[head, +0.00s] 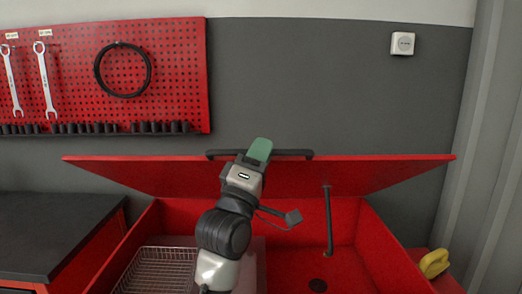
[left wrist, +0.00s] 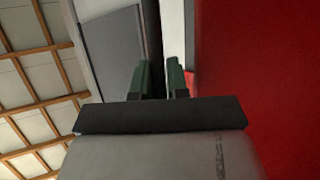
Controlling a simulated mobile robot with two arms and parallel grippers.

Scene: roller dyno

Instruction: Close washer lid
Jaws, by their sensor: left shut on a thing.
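The red washer lid (head: 380,172) stands open and tilted above the red washer tub (head: 185,216). A black handle (head: 292,153) runs along the lid's upper edge. My left gripper (head: 260,150) has green fingers and is at the middle of this handle, shut on it. In the left wrist view the gripper's fingers (left wrist: 163,80) sit on either side of a dark bar, the handle (left wrist: 155,45). The red lid (left wrist: 250,70) fills the right of that view. My arm hides the middle of the lid and part of the tub. My right gripper is not in view.
A wire basket (head: 158,268) sits in the tub's left part. A dark strut (head: 328,220) stands between lid and tub. A yellow object (head: 433,263) lies on the right rim. A dark-topped bench (head: 50,235) is at left. A red pegboard (head: 180,75) with tools hangs behind.

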